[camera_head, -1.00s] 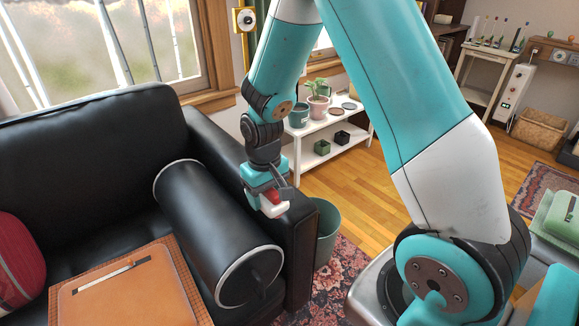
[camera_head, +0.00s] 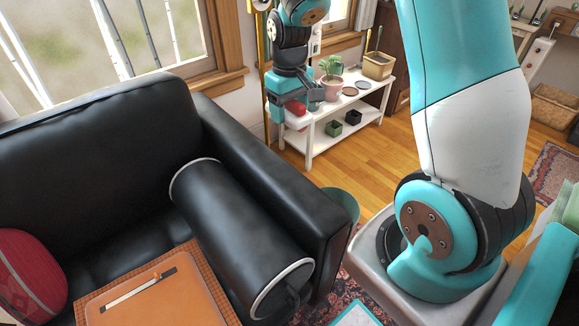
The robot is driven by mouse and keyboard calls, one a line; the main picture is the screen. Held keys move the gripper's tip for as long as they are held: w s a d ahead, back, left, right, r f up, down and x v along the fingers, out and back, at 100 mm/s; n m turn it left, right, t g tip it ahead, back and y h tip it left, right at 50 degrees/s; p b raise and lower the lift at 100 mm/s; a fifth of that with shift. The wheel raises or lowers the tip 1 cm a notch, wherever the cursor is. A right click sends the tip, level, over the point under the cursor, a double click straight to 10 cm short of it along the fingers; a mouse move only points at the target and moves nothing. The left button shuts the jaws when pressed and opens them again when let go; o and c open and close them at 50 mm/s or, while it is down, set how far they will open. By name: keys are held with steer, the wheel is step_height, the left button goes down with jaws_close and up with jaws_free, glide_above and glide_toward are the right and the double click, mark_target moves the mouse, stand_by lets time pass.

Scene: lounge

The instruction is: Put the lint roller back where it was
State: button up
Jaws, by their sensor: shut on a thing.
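My gripper (camera_head: 299,104) is shut on a small red and white thing, which I take to be the lint roller (camera_head: 295,108). Mostly its red part shows; the fingers hide some of it. I cannot tell whether the roller touches the shelf.
The black sofa (camera_head: 120,130) fills the left, with a black cylinder (camera_head: 240,235), a tan leather case (camera_head: 170,300) and a red cushion (camera_head: 28,275) on it. A potted plant (camera_head: 332,84) and a basket (camera_head: 378,66) stand on the shelf. Wooden floor (camera_head: 350,160) is clear before it.

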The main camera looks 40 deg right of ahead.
step_height(320, 180, down, 19)
steer(key=shift+d+f+b, duration=0.1)
steer(key=shift+b, duration=1)
steer(key=shift+f, duration=0.1)
steer(key=o, duration=0.8)
steer(key=shift+o, duration=0.2)
